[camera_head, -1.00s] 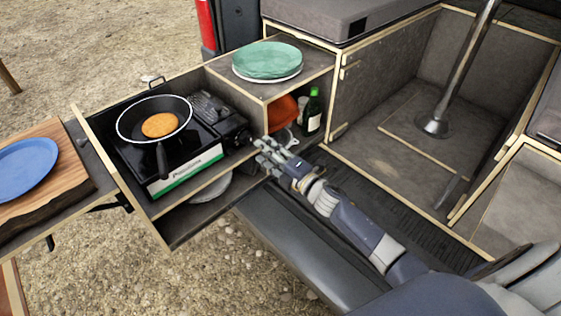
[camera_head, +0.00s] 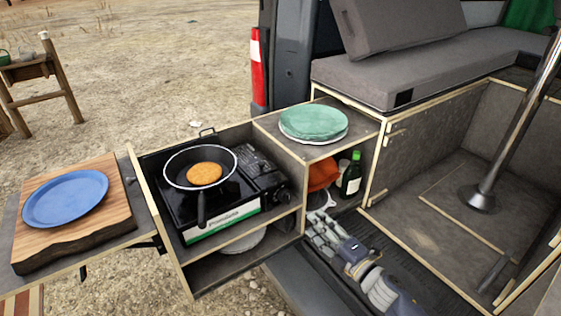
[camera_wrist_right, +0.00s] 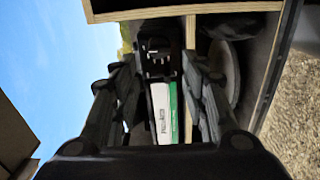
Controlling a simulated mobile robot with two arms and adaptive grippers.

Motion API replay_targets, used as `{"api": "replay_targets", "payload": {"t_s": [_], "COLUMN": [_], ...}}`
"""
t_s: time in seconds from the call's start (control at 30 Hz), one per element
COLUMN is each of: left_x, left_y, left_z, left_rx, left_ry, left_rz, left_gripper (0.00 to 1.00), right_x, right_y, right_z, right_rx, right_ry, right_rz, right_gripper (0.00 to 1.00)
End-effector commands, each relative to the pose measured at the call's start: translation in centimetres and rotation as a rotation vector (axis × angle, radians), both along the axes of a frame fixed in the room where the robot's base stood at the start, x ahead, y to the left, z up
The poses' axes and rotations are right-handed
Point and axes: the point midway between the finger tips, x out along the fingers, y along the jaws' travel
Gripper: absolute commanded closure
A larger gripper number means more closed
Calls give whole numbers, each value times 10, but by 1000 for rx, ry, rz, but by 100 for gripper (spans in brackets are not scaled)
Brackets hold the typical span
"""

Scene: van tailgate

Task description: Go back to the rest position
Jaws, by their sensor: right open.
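My right gripper (camera_head: 322,228) is at the lower middle of the head view, just right of the drawer unit and in front of the open cubby. In the right wrist view its two fingers (camera_wrist_right: 160,85) are apart with nothing between them. The gas stove (camera_head: 215,195) lies beyond the fingers, and its white and green side (camera_wrist_right: 165,112) shows in the gap. My left gripper is in neither current view.
A black pan (camera_head: 175,178) holding a pancake (camera_head: 204,173) sits on the stove. A blue plate (camera_head: 65,198) lies on a wooden board (camera_head: 112,222) at left. Green plates (camera_head: 313,121) lie on the cabinet top. A green bottle (camera_head: 351,176) stands in the cubby.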

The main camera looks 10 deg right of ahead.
Motion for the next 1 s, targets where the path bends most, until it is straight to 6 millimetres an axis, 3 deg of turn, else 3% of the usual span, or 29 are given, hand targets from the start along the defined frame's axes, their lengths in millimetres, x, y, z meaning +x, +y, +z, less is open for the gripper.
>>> {"api": "replay_targets", "payload": {"t_s": [0.27,0.47,0.73,1.0], "left_x": [0,0,0,0], "left_y": [0,-1,-1,-1], "left_z": [0,0,0,0], "left_rx": [0,-1,-1,-1], "left_ry": [0,-1,-1,-1], "left_rz": [0,0,0,0], "left_gripper": [100,100,100,100], "right_x": [-10,-46,-140,-232], "right_y": [-6,-19,-11,15], "right_z": [-5,-26,-64,-77], "right_rx": [145,423,767,949], "right_ry": [104,336,722,1037], "right_rz": [-141,-401,-735,-961], "right_gripper": [59,59,59,59]}}
